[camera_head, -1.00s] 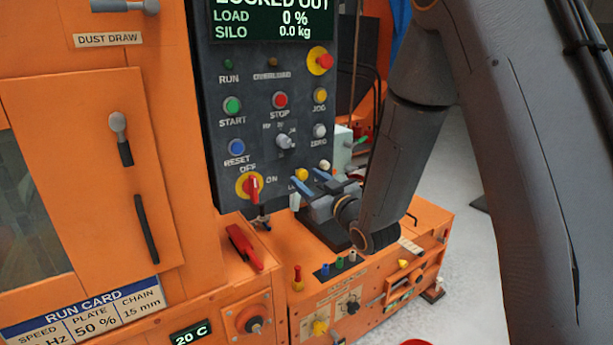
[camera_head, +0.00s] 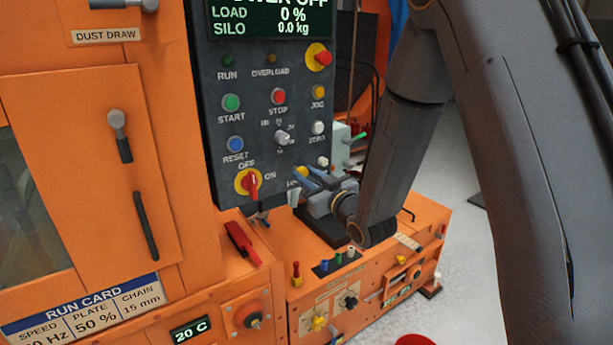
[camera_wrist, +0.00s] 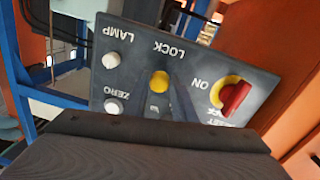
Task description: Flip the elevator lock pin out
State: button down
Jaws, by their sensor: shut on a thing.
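The lock pin is a round yellow knob (camera_wrist: 159,80) by the LOCK label in the wrist view, on the dark control panel (camera_wrist: 205,62). In the head view its yellow top (camera_head: 302,171) shows just above my fingertips, low on the panel's right side. The exact contact is partly hidden.
A red rotary switch on a yellow plate (camera_head: 249,184) sits left of my gripper, pointing near OFF. White LAMP (camera_wrist: 111,60) and ZERO (camera_wrist: 114,106) buttons are close to the knob.

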jog(key=shift+s+d, duration=0.5)
jog(key=shift+d, duration=0.2)
jog(key=shift+s+a, duration=0.1)
jog(key=shift+s, duration=0.2)
jog(key=shift+a, duration=0.2)
jog(key=c, duration=1.5)
grip_release()
jog(key=shift+d, duration=0.2)
jog(key=shift+o, duration=0.2)
jog(key=shift+s, duration=0.1)
jog(key=b+v, duration=0.2)
jog(key=v, duration=0.5)
jog(key=shift+s+d, duration=0.2)
jog(key=shift+s, duration=0.05)
